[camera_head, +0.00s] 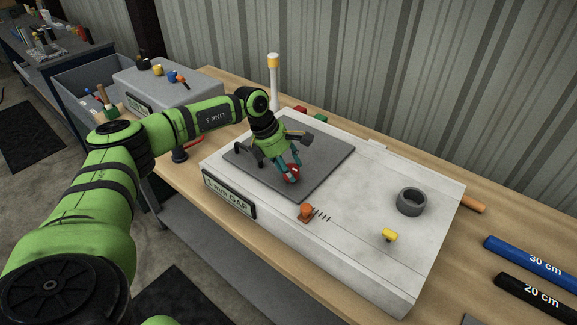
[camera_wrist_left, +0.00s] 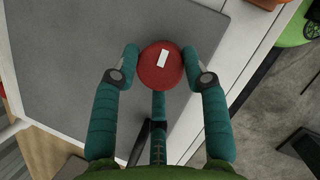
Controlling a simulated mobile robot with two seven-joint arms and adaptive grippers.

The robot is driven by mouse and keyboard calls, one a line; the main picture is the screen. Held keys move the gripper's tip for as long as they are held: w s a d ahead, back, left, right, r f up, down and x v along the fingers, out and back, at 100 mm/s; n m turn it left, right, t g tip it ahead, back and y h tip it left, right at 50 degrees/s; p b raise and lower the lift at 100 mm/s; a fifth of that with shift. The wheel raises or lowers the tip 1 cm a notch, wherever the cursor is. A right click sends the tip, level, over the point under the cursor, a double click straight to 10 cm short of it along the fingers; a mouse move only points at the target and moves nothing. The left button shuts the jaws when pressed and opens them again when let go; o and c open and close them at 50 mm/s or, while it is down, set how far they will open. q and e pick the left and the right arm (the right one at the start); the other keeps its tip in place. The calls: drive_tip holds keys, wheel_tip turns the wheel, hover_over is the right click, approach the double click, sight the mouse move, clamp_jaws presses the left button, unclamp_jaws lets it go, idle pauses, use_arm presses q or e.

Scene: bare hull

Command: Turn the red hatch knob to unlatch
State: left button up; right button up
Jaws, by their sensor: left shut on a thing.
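The red hatch knob (camera_wrist_left: 160,69) is round with a white mark on top, and sits over the grey hatch plate (camera_wrist_left: 75,70). In the wrist view, the fingers of my left gripper (camera_wrist_left: 161,77) are closed on the knob from both sides. The white mark points up and slightly right in that view. In the head view, my left gripper (camera_head: 288,173) reaches down to the knob (camera_head: 291,174), which is partly hidden by the fingers. The hatch plate (camera_head: 318,178) lies on a white panel box (camera_head: 350,245). My right gripper does not show.
On the white box are an orange piece (camera_head: 306,212) beside tick marks, a yellow knob (camera_head: 389,235) and a dark grey ring (camera_head: 411,201). A black handle (camera_head: 247,153) stands at the plate's left side. Blue (camera_head: 530,262) and black (camera_head: 540,297) bars lie at right.

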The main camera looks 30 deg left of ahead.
use_arm(q)
drive_tip(key=shift+d, duration=0.2)
drive_tip(key=shift+s+d+n+t, duration=0.1)
drive_tip(key=shift+n+t, duration=0.3)
drive_tip(key=shift+n, duration=0.6)
drive_tip(key=shift+d+n+y, duration=0.1)
drive_tip(key=shift+n+y, duration=0.4)
drive_tip(key=shift+n, duration=0.3)
drive_tip(key=n+y+b, duration=0.1)
drive_tip(key=n, duration=0.1)
drive_tip(key=shift+d+f+n+t, duration=0.1)
drive_tip(key=shift+n+t, duration=0.3)
drive_tip(key=n+y+b, duration=0.1)
drive_tip(key=n+b, duration=0.1)
drive_tip(key=shift+n, duration=0.3)
drive_tip(key=n+y+b, duration=0.1)
drive_tip(key=n+b, duration=0.3)
drive_tip(key=shift+d+n+y, duration=0.15)
drive_tip(key=shift+n+y, duration=0.15)
drive_tip(key=shift+y, duration=0.1)
drive_tip(key=n+b, duration=0.1)
drive_tip(key=n+y, duration=0.1)
drive_tip(key=n+b, duration=0.1)
drive_tip(key=shift+r+n+g+b, duration=0.25)
drive_tip(key=shift+n+g+b, duration=0.05)
drive_tip(key=shift+n+b, duration=0.1)
drive_tip(key=shift+r+n+y, duration=0.15)
drive_tip(key=shift+n+y, duration=0.15)
drive_tip(key=shift+n, duration=0.1)
